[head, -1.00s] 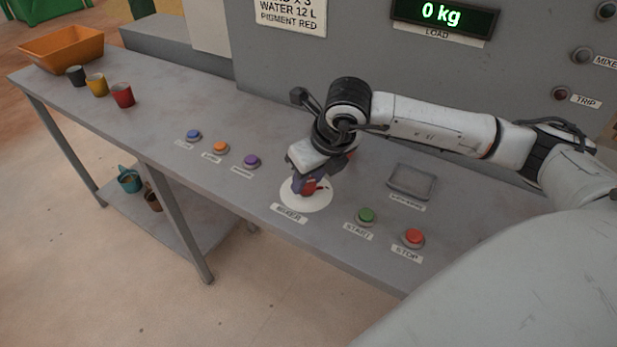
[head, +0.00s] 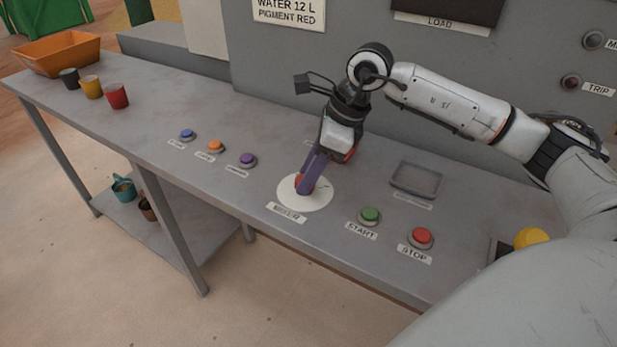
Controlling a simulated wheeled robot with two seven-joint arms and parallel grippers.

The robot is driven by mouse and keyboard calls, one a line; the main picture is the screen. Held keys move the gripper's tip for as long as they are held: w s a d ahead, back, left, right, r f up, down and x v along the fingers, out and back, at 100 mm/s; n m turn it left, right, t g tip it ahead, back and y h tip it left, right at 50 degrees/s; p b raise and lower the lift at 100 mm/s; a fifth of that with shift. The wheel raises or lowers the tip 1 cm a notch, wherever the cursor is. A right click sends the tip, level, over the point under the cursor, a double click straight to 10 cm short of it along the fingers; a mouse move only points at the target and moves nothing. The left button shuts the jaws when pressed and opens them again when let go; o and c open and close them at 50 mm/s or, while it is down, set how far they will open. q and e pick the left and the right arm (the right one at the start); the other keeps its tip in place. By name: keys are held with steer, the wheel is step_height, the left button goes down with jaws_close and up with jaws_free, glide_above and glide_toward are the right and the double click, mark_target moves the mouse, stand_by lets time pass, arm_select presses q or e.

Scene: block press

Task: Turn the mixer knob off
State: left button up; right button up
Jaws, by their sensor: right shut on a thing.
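The mixer knob (head: 298,181) is a red knob on a white round dial plate (head: 318,200), with a MIXER label (head: 286,213) in front of it. My right gripper (head: 305,186) reaches down from the upper right and is shut on the knob. Its purple-grey fingers hide most of the knob, so I cannot read where it points. My left gripper is not in view.
Blue (head: 187,134), orange (head: 216,146) and purple (head: 247,160) buttons lie left of the dial. A green START button (head: 370,215) and a red STOP button (head: 421,237) lie right. A grey tray (head: 416,179) is behind them. Cups (head: 117,96) and an orange bin (head: 60,52) stand far left.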

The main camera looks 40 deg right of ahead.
steer(key=n+g, duration=0.1)
steer(key=n, duration=0.2)
steer(key=shift+w+n+y, duration=0.15)
steer(key=shift+n+y, duration=0.15)
steer(key=shift+y, duration=0.1)
steer(key=n+g, duration=0.2)
steer(key=n, duration=0.2)
steer(key=shift+w+d+n+b, duration=0.1)
steer(key=shift+n+b, duration=0.2)
steer(key=shift+n, duration=0.1)
steer(key=o, duration=1)
steer(key=v, duration=1)
steer(key=shift+w+d+r, duration=0.15)
